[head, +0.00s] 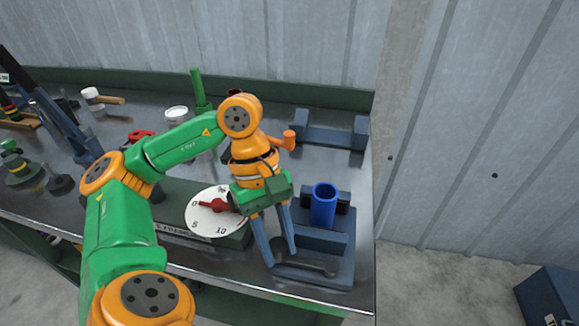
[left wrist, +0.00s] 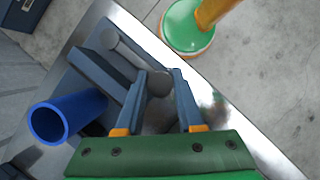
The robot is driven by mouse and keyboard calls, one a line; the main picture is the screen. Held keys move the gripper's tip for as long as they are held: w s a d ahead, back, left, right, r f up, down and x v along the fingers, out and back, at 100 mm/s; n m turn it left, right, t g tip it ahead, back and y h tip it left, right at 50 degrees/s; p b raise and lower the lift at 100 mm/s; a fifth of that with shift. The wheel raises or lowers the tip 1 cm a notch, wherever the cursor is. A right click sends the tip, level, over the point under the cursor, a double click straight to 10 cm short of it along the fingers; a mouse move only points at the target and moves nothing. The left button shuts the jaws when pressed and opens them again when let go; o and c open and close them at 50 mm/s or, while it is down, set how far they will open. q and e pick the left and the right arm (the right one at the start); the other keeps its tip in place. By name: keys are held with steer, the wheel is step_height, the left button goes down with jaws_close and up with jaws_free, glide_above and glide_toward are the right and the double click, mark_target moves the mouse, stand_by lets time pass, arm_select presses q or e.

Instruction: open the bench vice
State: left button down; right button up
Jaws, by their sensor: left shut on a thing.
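The bench vice (head: 340,245) is a blue-grey block at the right end of the bench. A blue tube (head: 323,208) stands upright at its jaws; it also shows in the left wrist view (left wrist: 66,117). A grey handle bar (head: 318,265) lies across the vice's front. In the left wrist view the handle bar (left wrist: 125,48) has a round end by the fingers. My left gripper (head: 281,257) points down at the vice and is shut on the handle near its left end. Part of the handle is hidden behind the fingers. My right gripper is out of view.
A white dial (head: 203,221) with a red pointer sits left of the gripper. A blue-grey cradle (head: 330,134) stands behind the vice. A mallet (head: 105,98) and a white-topped can (head: 177,114) stand at the back left. The bench's front edge runs close below the vice.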

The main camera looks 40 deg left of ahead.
arm_select(q)
steer(key=shift+w, duration=0.1)
stand_by(0.3)
steer(key=c, duration=0.5)
jaws_free()
